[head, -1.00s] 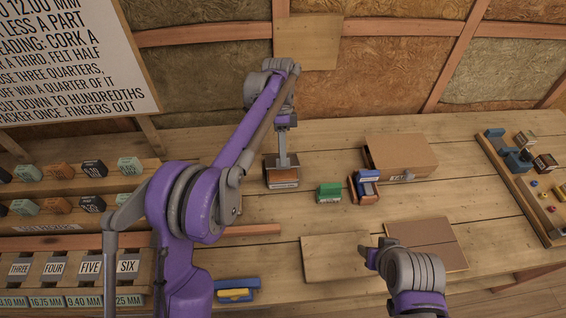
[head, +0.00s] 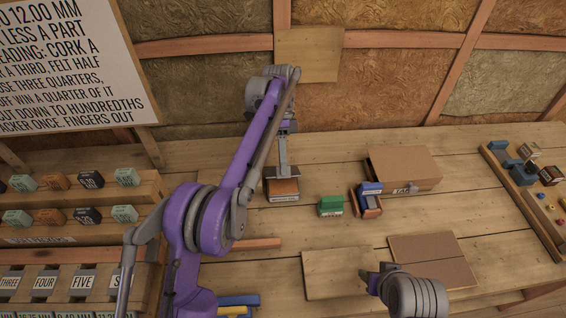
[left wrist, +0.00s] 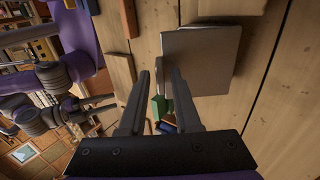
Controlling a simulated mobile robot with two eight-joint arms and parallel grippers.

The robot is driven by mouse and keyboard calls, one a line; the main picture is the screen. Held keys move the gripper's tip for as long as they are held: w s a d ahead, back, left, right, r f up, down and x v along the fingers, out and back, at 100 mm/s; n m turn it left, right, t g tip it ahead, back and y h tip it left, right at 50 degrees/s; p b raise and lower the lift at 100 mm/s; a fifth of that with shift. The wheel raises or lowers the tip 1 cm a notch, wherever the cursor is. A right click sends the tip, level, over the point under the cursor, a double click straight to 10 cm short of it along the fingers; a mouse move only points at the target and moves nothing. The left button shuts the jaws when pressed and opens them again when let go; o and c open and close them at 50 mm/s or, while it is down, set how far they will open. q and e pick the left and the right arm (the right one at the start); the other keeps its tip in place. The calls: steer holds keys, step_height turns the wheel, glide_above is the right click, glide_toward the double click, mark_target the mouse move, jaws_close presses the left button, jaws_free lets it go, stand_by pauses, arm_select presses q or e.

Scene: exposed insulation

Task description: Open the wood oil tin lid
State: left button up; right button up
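The box I take for the wood oil tin (head: 284,197) stands on the bench, with a brown top, a grey rim and a label on its front. My left gripper (head: 282,170) is directly over its back part. In the left wrist view a flat grey-brown panel (left wrist: 205,60), apparently its top, lies just beyond my left gripper (left wrist: 161,78). The two fingers are parted, with a thin grey strip between them; I cannot tell whether they touch it. My right gripper (head: 370,281) is low over the bench front, its finger opening unclear.
A green box (head: 330,206) and a small tray (head: 372,211) with blue items stand right of the tin. A cardboard box (head: 405,164) is behind them. Wooden racks (head: 75,235) fill the left. Flat boards (head: 337,274) lie in front.

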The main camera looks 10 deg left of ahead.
arm_select(q)
steer(key=shift+o, duration=0.4)
step_height(320, 180, up, 8)
steer(key=shift+f, duration=0.2)
steer(key=shift+r, duration=0.75)
arm_select(e)
steer(key=shift+r, duration=0.1)
steer(key=shift+w, duration=0.1)
arm_select(q)
steer(key=shift+r, duration=0.4)
